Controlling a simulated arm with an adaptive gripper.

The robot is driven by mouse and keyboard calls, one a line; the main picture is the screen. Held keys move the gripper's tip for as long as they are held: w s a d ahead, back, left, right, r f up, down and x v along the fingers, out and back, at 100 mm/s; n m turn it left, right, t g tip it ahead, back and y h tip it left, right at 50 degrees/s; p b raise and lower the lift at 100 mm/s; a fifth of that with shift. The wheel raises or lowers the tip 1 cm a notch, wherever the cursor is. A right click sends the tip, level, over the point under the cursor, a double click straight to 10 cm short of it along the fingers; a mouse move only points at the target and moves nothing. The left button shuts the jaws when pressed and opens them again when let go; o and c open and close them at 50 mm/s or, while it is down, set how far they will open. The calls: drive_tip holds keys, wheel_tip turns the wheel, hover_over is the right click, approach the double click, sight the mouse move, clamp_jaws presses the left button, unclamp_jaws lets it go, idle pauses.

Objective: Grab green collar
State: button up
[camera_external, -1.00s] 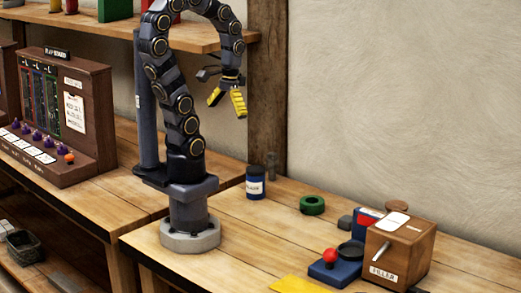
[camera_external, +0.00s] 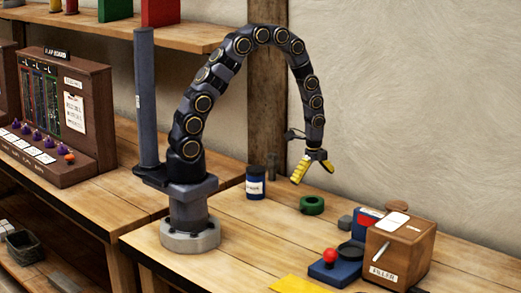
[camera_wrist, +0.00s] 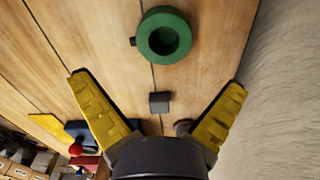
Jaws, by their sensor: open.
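The green collar (camera_external: 312,205) is a thick ring lying flat on the wooden bench, right of the blue jar. In the wrist view the green collar (camera_wrist: 164,36) shows at top centre, its round hole facing up, beyond the fingertips. My gripper (camera_external: 313,174) hangs above the bench, over the collar and apart from it. Its two yellow fingers are spread wide with nothing between them, as the wrist view of my gripper (camera_wrist: 158,84) also shows.
A blue jar (camera_external: 256,187) stands left of the collar. A small dark block (camera_wrist: 159,102) lies near it. A wooden filler box (camera_external: 398,255) and a blue base with a red knob (camera_external: 331,256) stand to the right. The wall (camera_external: 410,100) rises behind the bench.

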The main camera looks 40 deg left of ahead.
sight(312, 200)
drive_tip(key=shift+w+a+f, duration=0.1)
drive_tip(key=shift+w+f, duration=0.05)
drive_tip(key=shift+f, duration=1.8)
drive_tip(key=shift+w+a+f, duration=0.1)
drive_tip(key=shift+w+f, duration=0.05)
drive_tip(key=shift+f, duration=1.8)
drive_tip(key=c, duration=1.1)
